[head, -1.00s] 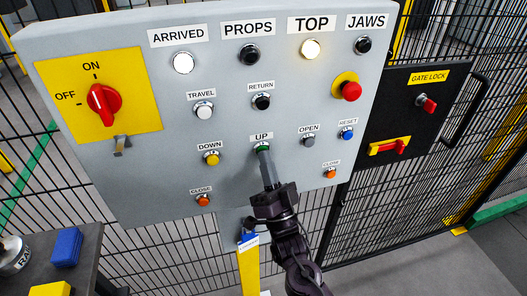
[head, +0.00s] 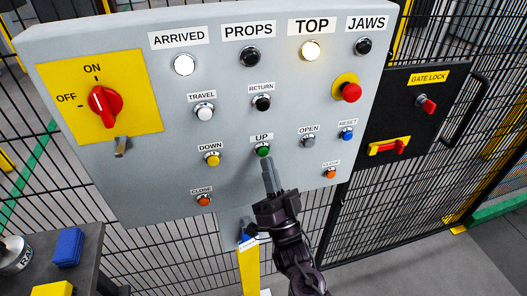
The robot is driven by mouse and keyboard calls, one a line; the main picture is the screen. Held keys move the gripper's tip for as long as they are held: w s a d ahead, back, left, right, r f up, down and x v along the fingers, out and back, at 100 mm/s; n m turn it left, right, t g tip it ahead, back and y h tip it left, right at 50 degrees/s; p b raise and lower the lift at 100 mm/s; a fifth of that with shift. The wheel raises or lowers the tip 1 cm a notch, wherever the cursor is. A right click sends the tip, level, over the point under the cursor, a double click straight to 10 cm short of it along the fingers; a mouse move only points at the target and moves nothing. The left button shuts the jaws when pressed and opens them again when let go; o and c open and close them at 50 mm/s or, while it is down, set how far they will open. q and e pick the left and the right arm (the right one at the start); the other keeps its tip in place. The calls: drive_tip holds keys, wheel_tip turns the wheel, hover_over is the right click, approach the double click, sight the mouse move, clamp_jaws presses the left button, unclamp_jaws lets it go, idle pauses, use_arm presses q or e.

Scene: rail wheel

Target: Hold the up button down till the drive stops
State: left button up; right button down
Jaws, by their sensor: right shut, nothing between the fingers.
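The green up button (head: 263,150) sits low in the middle of the grey control panel (head: 300,175), under its UP label. My right gripper (head: 267,163) is shut and empty, with its fingertips just below the button and apart from it. The whole green face of the button shows. The TOP lamp (head: 311,51) is lit warm white and the ARRIVED lamp (head: 183,65) is lit white. The PROPS lamp (head: 250,56) and JAWS lamp (head: 363,46) are dark. My left gripper is not in view.
The yellow down button (head: 212,159) and grey open button (head: 308,141) flank the up button. A red emergency button (head: 350,91) is at the upper right. A red switch (head: 104,100) points to ON. Black mesh fence (head: 350,235) stands behind.

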drive_tip(key=s, duration=0.1)
drive_tip(key=s+d+p, duration=0.1)
drive_tip(key=s, duration=0.2)
drive_tip(key=shift+s+d+p, duration=0.25)
drive_tip(key=shift+s+p, duration=0.1)
